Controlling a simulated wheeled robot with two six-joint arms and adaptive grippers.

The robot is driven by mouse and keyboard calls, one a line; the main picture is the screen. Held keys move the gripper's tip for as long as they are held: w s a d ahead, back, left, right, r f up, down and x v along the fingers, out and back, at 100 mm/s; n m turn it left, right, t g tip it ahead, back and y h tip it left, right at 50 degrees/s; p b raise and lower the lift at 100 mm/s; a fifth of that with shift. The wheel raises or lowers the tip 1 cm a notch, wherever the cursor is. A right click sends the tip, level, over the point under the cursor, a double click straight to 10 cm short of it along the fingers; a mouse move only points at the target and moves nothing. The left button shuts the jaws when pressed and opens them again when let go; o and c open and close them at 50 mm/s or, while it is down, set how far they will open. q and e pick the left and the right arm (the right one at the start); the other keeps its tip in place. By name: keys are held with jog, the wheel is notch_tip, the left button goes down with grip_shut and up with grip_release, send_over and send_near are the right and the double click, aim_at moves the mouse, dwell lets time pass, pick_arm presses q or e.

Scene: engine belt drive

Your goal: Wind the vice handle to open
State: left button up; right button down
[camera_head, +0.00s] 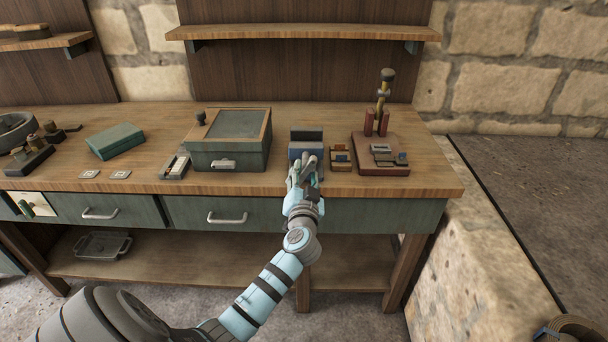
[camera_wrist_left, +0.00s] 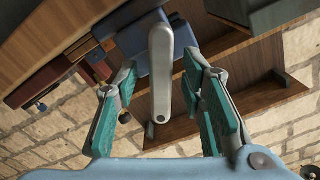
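The blue vice (camera_head: 306,135) stands near the front edge of the wooden workbench (camera_head: 430,182). In the left wrist view the vice (camera_wrist_left: 143,55) lies behind a long, light grey handle bar (camera_wrist_left: 160,85). My left gripper (camera_head: 303,163) reaches up from below to the vice's front and covers its lower part in the head view. In the wrist view the teal-padded fingers of the left gripper (camera_wrist_left: 160,72) are spread apart, one on each side of the handle, with visible gaps. Whether the handle sits fully between the pads in depth is unclear. My right gripper is not in view.
A green case (camera_head: 235,155) stands left of the vice. A small wooden block holder (camera_head: 340,156) and a red-based device (camera_head: 383,165) stand close on its right. Drawers with a metal handle (camera_head: 227,218) lie below the bench top.

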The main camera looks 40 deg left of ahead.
pick_arm(q)
jog(key=shift+w+a, duration=0.25)
grip_shut()
jog(key=shift+a, duration=0.15)
